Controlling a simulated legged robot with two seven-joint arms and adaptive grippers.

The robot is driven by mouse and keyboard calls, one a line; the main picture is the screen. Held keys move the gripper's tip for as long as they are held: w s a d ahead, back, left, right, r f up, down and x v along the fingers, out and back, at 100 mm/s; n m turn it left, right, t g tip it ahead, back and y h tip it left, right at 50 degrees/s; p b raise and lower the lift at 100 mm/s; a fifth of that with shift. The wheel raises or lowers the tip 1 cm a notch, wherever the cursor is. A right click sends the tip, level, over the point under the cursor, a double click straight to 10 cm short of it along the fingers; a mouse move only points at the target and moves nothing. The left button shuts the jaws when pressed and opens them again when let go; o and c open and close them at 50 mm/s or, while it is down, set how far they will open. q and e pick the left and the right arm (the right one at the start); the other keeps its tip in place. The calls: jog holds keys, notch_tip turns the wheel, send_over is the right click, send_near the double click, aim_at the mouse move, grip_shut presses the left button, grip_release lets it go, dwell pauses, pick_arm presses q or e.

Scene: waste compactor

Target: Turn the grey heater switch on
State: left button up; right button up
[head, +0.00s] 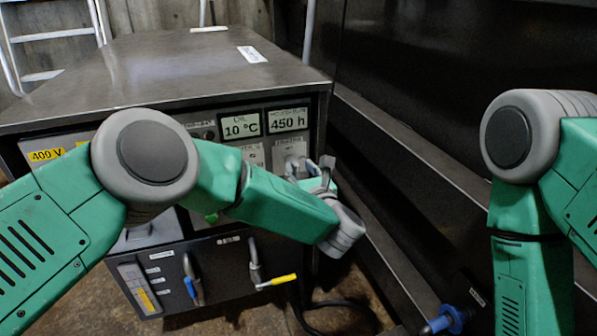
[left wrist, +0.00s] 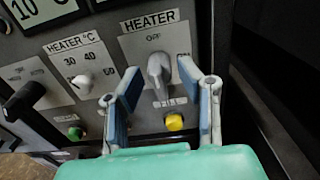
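The grey heater switch (left wrist: 158,72) is a knob on a light plate labelled HEATER in the left wrist view. It stands nearly upright below the OFF mark; another mark at its right is partly covered by a finger. My left gripper (left wrist: 162,78) is open, with one blue-padded finger on each side of the switch. I cannot tell whether either finger touches it. In the head view, my left gripper (head: 318,172) is at the right side of the cabinet's front panel. My right arm enters at the right, but its gripper is out of view.
A white HEATER °C dial (left wrist: 82,84) sits left of the switch. A yellow button (left wrist: 174,122) is below the switch and a green one (left wrist: 75,133) below the dial. The metal cabinet (head: 170,70) has displays and lower levers. A dark wall and rail stand close at right.

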pick_arm(q)
jog(key=shift+a+x, duration=0.25)
jog(key=shift+x, duration=0.8)
jog(key=shift+s+d, duration=0.1)
jog(key=shift+c, duration=0.5)
jog(key=shift+d, duration=0.1)
grip_shut()
